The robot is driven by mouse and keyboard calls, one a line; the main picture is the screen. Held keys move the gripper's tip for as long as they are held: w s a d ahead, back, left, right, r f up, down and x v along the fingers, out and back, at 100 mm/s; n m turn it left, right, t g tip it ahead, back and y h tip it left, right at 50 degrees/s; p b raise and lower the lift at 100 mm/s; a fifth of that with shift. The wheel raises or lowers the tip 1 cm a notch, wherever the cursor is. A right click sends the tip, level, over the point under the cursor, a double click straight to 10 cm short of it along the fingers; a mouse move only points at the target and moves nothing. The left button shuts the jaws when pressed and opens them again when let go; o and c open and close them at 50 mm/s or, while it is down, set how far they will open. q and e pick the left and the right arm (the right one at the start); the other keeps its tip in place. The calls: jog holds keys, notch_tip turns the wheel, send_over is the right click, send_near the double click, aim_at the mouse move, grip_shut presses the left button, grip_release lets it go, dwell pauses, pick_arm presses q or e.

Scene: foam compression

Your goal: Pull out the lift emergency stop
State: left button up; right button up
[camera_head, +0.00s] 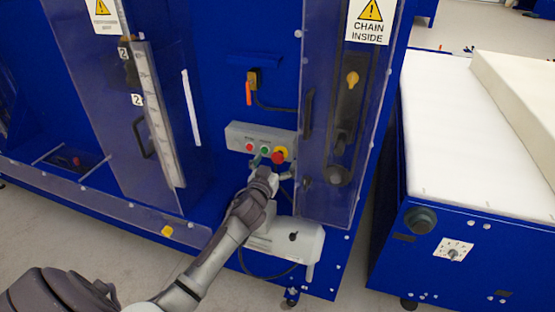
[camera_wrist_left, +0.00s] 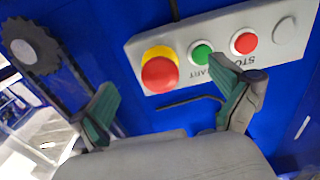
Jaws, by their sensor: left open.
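The emergency stop (camera_head: 279,156) is a red mushroom button on a yellow base, at the right end of a grey control box (camera_head: 236,136) on the blue machine. In the left wrist view the emergency stop (camera_wrist_left: 160,72) appears large, upper middle, beside a green button (camera_wrist_left: 201,53) and a red button (camera_wrist_left: 244,42). My left gripper (camera_head: 268,168) is just below the box in the head view. In the left wrist view its open fingers (camera_wrist_left: 168,98) stand apart, with the red button's face between and beyond them. Nothing is held. My right gripper is in neither view.
A clear guard with a "CHAIN INSIDE" sign (camera_head: 369,22) stands right of the box, with a black handle (camera_head: 308,112). A white housing (camera_head: 285,240) sits below. A white-topped blue table (camera_head: 470,140) is at the right. Grey floor lies in front.

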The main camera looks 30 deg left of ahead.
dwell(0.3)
pick_arm(q)
jog(key=p+v, duration=0.1)
jog(key=v, duration=0.6)
jog(key=shift+p, duration=0.35)
dwell(0.5)
